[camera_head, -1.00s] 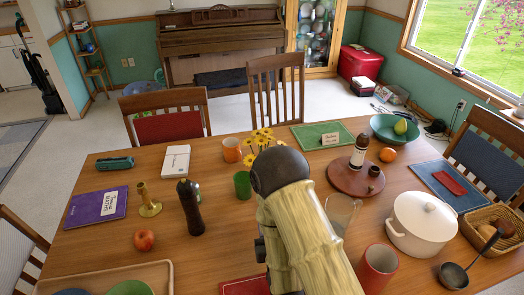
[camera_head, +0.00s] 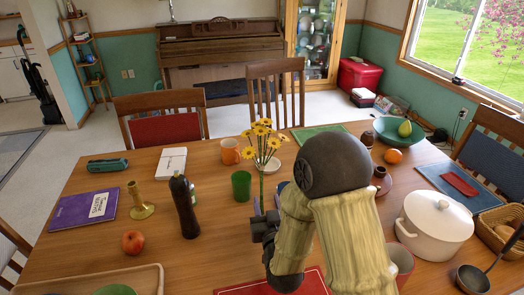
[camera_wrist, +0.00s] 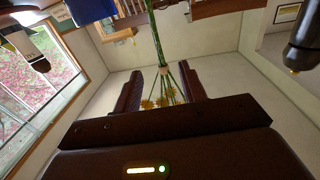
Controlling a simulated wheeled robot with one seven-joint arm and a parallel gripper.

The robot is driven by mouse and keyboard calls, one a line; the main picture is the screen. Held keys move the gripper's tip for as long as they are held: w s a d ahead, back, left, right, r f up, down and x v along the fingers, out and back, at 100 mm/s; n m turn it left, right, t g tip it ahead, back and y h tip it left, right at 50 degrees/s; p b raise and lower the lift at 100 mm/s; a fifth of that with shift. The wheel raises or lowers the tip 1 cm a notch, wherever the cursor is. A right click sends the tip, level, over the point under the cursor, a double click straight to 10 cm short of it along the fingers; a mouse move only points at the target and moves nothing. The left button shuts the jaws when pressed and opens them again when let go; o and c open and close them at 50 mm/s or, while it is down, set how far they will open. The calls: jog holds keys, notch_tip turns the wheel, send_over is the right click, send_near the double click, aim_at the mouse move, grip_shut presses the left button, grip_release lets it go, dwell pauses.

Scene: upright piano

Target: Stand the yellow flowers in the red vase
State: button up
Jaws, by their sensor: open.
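The yellow flowers (camera_head: 262,140) stand upright above the table, heads up, their green stems running down to my gripper (camera_head: 261,222). In the wrist view, the stems of the bunch (camera_wrist: 156,35) pass between the two dark fingers of my gripper (camera_wrist: 163,88). The fingers are apart, with a gap on both sides of the stems. The lower stem ends are hidden behind my gripper in the head view. The red vase (camera_head: 402,259) stands right of my arm, between it and the white pot, mostly hidden by the arm.
A green cup (camera_head: 241,186) and a dark pepper mill (camera_head: 185,207) stand left of my gripper. A white lidded pot (camera_head: 433,224) stands right of the vase. A red mat (camera_head: 312,284) lies near the front. An orange mug (camera_head: 230,151) is behind the green cup.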

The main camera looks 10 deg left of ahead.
aim_at(262, 179)
jog(key=x, duration=0.6)
jog(key=shift+w+p, duration=0.15)
jog(key=shift+p, duration=0.25)
jog(key=p+x, duration=0.1)
jog(key=x, duration=0.4)
jog(key=shift+w+r, duration=0.1)
grip_shut()
